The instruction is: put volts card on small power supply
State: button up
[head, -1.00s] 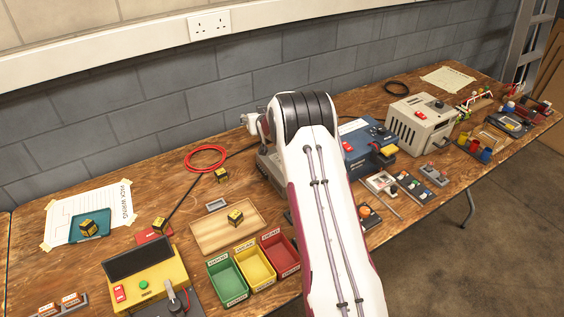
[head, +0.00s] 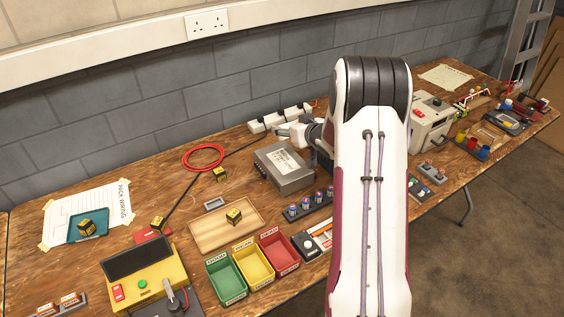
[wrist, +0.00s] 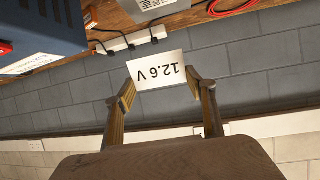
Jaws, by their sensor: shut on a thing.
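The volts card (wrist: 159,74) is a small white card reading "12.6 V", upside down in the wrist view. My gripper (wrist: 163,88) is shut on it, with a finger at each side edge. The card is held in the air, with the wall behind it. A grey metal box (head: 283,169) with a label is left of my arm. I cannot tell which unit is the small power supply.
A white power strip (head: 281,118) lies by the wall, left of a beige unit (head: 430,122). A red cable coil (head: 203,157) lies left of the grey box. Green (head: 225,281), yellow and red bins stand in front. Several small items crowd the bench.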

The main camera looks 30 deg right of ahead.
jog(key=shift+s+a+f+y, duration=0.1)
jog(key=shift+a+f+y, duration=0.05)
jog(key=shift+a, duration=0.35)
jog(key=shift+s+a+f+y, duration=0.1)
jog(key=shift+a+y, duration=0.05)
jog(key=shift+a, duration=0.35)
jog(key=shift+f, duration=0.15)
send_over(284, 165)
jog(key=shift+d+f, duration=0.1)
jog(key=shift+f, duration=2.9)
jog(key=shift+f, duration=1.85)
jog(key=shift+f, duration=0.15)
